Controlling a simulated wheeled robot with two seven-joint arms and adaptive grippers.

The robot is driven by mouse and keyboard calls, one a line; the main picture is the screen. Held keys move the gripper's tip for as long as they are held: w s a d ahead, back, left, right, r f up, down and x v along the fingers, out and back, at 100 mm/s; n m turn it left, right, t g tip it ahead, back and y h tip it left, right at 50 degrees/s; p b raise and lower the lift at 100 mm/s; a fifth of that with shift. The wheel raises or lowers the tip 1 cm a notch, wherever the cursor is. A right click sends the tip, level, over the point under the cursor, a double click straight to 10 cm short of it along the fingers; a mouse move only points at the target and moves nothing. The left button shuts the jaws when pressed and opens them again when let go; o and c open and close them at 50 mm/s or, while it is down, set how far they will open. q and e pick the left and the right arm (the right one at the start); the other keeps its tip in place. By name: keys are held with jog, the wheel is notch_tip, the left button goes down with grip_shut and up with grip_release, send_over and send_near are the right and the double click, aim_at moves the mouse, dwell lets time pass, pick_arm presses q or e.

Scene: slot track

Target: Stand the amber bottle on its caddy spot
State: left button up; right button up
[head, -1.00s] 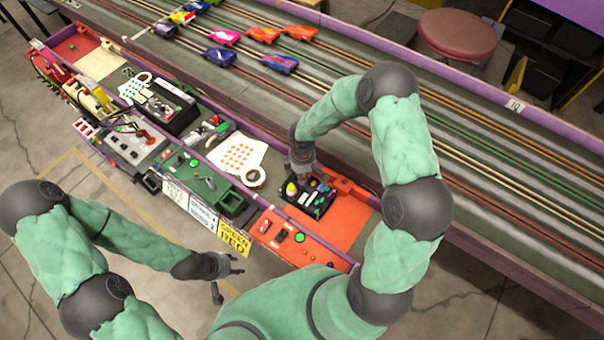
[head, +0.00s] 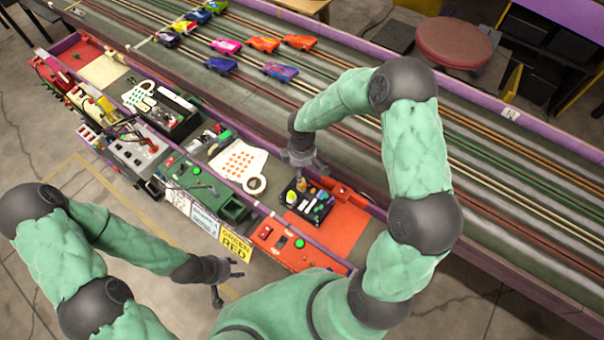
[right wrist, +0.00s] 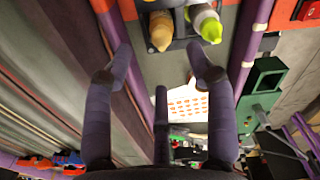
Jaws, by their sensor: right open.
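The amber bottle (right wrist: 160,32) stands at the edge of the dark caddy (head: 318,212), beside a white bottle with a yellow-green tip (right wrist: 205,22). In the head view the amber bottle (head: 301,184) shows small, just below my right gripper (head: 306,168). Its base is hidden, so I cannot tell how fully it is seated. In the right wrist view my right gripper (right wrist: 158,50) is open, with its fingers apart and nothing between them. My left gripper (head: 228,278) is empty, with its fingers spread, low over the floor in front of the bench.
The caddy stands on a red panel (head: 338,232) with a raised purple rail in front. A white dotted sheet (head: 238,160) and a tape roll (head: 255,184) lie to its left. Several toy cars (head: 281,71) sit on the slot track (head: 440,150) behind.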

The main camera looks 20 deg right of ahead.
jog(key=shift+r+p, duration=0.35)
jog(key=shift+r, duration=1.45)
